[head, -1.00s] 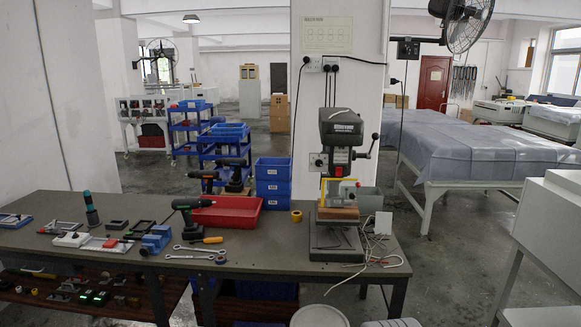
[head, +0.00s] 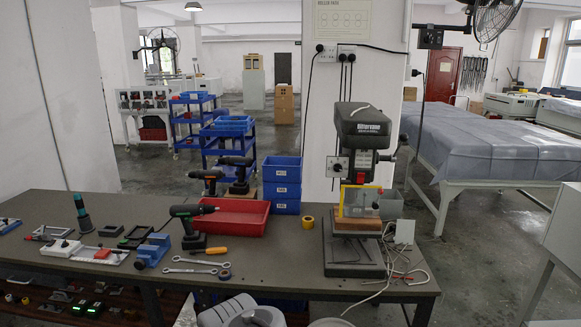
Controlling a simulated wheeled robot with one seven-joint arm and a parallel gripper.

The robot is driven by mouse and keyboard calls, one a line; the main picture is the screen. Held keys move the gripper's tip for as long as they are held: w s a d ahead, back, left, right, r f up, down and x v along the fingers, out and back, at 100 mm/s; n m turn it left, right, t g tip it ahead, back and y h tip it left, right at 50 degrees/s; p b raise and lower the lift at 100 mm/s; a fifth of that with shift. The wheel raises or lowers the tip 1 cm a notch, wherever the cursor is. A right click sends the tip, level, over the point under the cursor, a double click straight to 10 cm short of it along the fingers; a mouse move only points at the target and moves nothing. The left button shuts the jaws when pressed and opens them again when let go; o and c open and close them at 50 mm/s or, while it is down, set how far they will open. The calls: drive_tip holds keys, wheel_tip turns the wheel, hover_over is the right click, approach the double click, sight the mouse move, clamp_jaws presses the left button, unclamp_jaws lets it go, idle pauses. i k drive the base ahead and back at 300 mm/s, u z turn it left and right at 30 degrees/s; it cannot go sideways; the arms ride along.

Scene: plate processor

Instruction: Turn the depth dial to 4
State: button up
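The drill press (head: 362,130) stands upright at the right end of the workbench, with a dark grey head and a lever on its right side. A small pale plate with a dark knob (head: 338,163) sits at the left of the press, below its head. It may be the depth dial, but its markings are too small to read. Part of my arm shows at the bottom edge, well in front of and below the press. My gripper's fingertips cannot be made out.
White cables (head: 395,274) lie right of the press base. A covered table (head: 500,160) stands at the right.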

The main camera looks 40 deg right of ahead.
sight(336, 167)
drive_tip(key=z, duration=0.25)
drive_tip(key=i, duration=1.1)
drive_tip(key=z, duration=0.55)
